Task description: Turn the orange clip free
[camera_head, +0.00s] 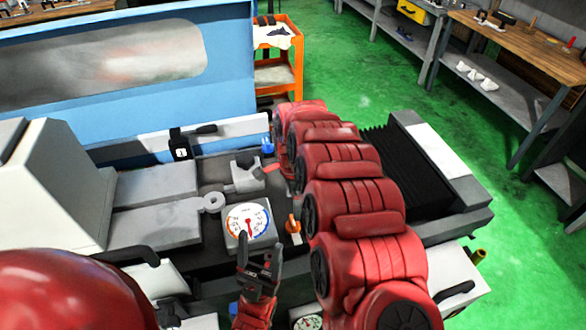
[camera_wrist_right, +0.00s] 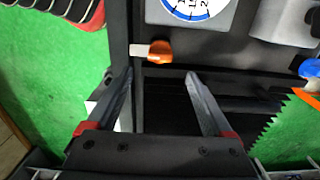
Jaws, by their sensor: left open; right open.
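The orange clip (camera_head: 293,224) sits on the dark machine bed, just right of the round dial gauge (camera_head: 248,222), with a pale piece at its near end. In the right wrist view the orange clip (camera_wrist_right: 160,51) lies just beyond the fingertips, roughly centred on the gap. My right gripper (camera_wrist_right: 160,77) is open and empty, apart from the clip. In the head view my right arm hides it. My left gripper (camera_head: 260,252) is open and empty, low in front of the gauge and left of the clip's near side.
My red right arm (camera_head: 365,260) covers the bed right of the clip. Black bellows (camera_head: 398,160) lie beyond it. A grey block (camera_head: 246,174) and a blue part (camera_head: 267,146) stand behind the clip. A blue machine cover (camera_head: 120,75) rises at the back left.

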